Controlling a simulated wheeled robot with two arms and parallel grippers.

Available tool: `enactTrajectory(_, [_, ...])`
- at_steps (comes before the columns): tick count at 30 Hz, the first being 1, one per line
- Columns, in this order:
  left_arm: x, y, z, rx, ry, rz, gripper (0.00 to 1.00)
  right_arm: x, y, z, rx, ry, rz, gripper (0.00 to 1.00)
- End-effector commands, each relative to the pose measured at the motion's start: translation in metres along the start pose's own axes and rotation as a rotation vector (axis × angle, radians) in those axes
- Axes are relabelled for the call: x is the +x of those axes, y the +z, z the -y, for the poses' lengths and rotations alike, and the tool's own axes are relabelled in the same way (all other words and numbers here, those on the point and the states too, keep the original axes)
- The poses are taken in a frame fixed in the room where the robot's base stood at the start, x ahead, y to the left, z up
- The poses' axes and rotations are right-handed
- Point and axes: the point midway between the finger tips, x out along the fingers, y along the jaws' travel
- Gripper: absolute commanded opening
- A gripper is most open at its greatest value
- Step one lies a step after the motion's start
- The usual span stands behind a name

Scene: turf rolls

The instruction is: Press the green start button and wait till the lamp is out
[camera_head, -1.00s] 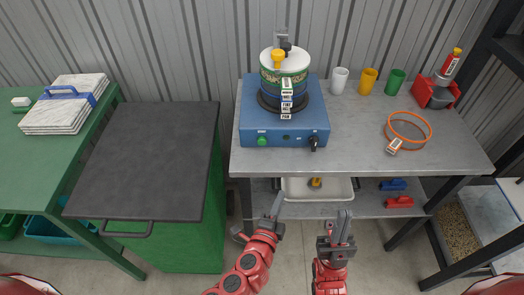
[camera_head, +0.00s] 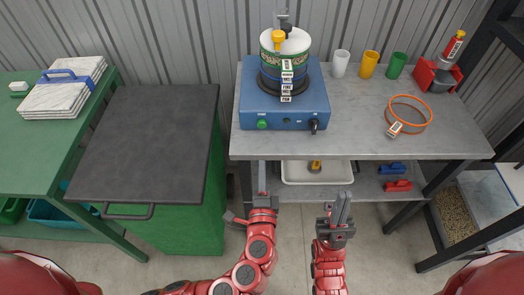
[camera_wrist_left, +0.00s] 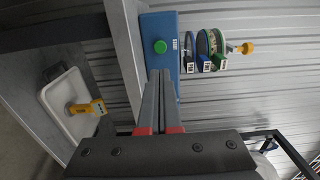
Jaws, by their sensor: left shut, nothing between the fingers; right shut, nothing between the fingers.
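The green start button (camera_head: 262,124) is on the front of the blue shaker base (camera_head: 245,100), at its left end. It also shows in the left wrist view (camera_wrist_left: 160,47), just beyond my fingertips. A small dark round spot (camera_head: 286,122), perhaps the lamp, sits right of the button and looks unlit. A sieve stack (camera_head: 285,60) with a white lid stands on the base. My left gripper (camera_head: 262,165) is shut and empty, upright in front of the table's edge, below the button and apart from it. My right gripper (camera_head: 343,196) is shut and empty, lower and to the right.
A white tray (camera_head: 330,178) is on the shelf below. A green cabinet (camera_head: 150,150) stands to the left.

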Motion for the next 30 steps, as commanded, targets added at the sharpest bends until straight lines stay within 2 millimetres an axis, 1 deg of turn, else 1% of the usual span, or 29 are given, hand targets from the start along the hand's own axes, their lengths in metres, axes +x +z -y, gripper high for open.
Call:
enactTrajectory(1, [0.008, 0.001, 0.003, 0.001, 0.0, 0.003, 0.0, 0.006, -0.001, 0.0, 0.0, 0.0, 0.0, 0.0])
enactTrajectory(5, [0.033, 0.001, 0.006, 0.0, -0.002, 0.005, 0.0, 0.016, -0.003, -0.001, 0.0, 0.0, 0.0, 0.0])
enactTrajectory(9, [0.064, 0.001, 0.005, -0.001, -0.001, 0.004, 0.0, 0.026, -0.004, -0.001, 0.0, 0.0, 0.0, 0.0])
enactTrajectory(15, [0.102, 0.001, 0.004, 0.001, 0.0, 0.004, 0.0, 0.036, -0.006, -0.002, 0.0, 0.0, 0.0, 0.0])
enactTrajectory(21, [0.123, 0.0, 0.002, -0.001, 0.0, 0.002, 0.0, 0.042, -0.007, -0.002, 0.0, 0.0, 0.0, 0.0])
enactTrajectory(25, [0.129, -0.001, 0.002, -0.002, -0.001, -0.001, 0.0, 0.043, -0.007, -0.002, 0.0, 0.0, 0.0, 0.0])
enactTrajectory(30, [0.131, -0.001, 0.001, -0.001, 0.0, -0.002, 0.0, 0.043, -0.007, -0.002, 0.0, 0.0, 0.0, 0.0])
